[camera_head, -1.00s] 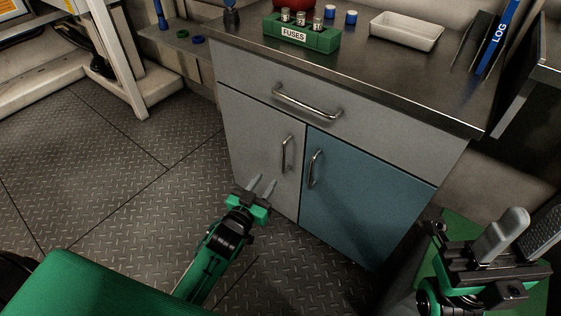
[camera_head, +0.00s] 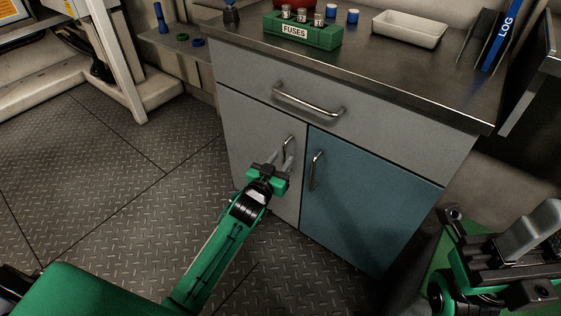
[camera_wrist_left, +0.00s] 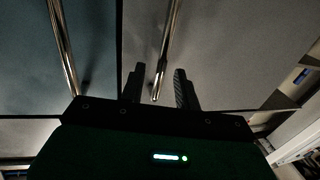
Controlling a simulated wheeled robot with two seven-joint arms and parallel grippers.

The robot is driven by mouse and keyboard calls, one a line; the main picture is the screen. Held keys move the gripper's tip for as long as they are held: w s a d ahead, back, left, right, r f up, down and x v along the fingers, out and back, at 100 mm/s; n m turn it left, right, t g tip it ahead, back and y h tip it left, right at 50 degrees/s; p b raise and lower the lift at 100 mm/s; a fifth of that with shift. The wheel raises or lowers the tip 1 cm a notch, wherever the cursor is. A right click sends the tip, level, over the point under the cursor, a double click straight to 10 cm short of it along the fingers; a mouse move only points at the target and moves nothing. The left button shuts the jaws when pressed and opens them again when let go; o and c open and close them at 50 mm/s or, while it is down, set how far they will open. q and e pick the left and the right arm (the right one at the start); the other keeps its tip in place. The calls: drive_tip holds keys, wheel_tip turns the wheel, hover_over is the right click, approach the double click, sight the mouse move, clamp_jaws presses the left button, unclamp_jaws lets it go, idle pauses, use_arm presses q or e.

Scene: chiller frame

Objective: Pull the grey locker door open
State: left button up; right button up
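The grey locker door (camera_head: 262,150) is shut, left of the blue door, under the drawer. Its upright metal handle (camera_head: 288,143) shows above my left gripper (camera_head: 283,162), which partly hides the lower part. In the left wrist view, the handle (camera_wrist_left: 171,45) runs down between the two dark fingers of my left gripper (camera_wrist_left: 159,88). The fingers are open, one on each side of the bar, with gaps visible. My right gripper (camera_head: 543,235) is at the lower right, empty, its fingers apart and cut by the picture edge.
The blue door (camera_head: 360,205) is shut; its handle (camera_head: 316,170) stands close beside my left gripper. Above is a drawer with a wide handle (camera_head: 308,104). The worktop carries a green fuse block (camera_head: 310,36) and a white tray (camera_head: 408,29). Floor (camera_head: 130,170) at left is clear.

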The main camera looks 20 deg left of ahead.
use_arm(q)
clamp_jaws()
drive_tip(key=shift+s, duration=0.1)
